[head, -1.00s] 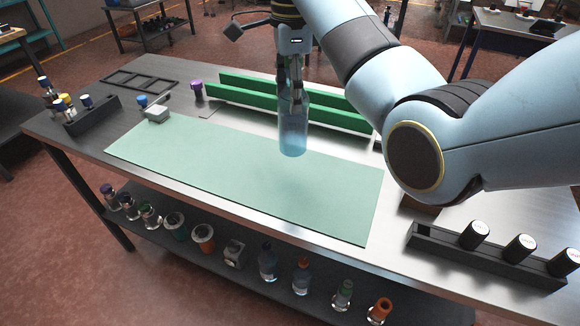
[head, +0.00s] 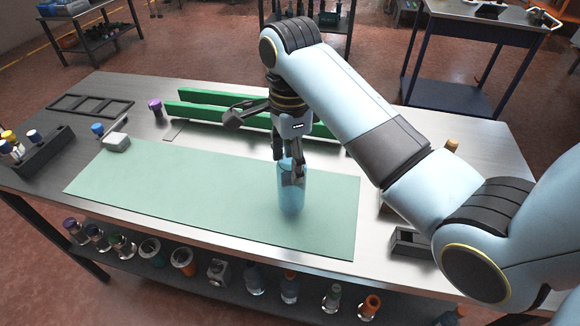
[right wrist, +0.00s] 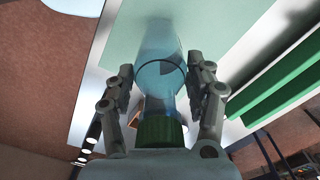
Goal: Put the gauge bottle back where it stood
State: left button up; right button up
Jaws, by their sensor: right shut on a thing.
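The gauge bottle (head: 292,196) is a clear blue bottle, upright, over the right part of the pale green mat (head: 190,188). In the right wrist view the bottle (right wrist: 160,72) shows its green cap (right wrist: 160,132) close to the palm. My right gripper (head: 288,172) is shut on it from above, with one finger on each side. I cannot tell for sure whether its base touches the mat. My left gripper is not in view.
Green rails (head: 215,112) run along behind the mat. A black rack with capped vials (head: 40,152) stands at the left, near a grey block (head: 117,142) and a purple-capped item (head: 156,106). Several bottles and jars stand on the lower shelf (head: 200,298). The mat's left part is clear.

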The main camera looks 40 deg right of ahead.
aim_at(290, 173)
notch_tip(290, 173, down, 3)
jog(key=shift+r, duration=0.1)
jog(key=shift+f, duration=0.45)
jog(key=o, duration=1.5)
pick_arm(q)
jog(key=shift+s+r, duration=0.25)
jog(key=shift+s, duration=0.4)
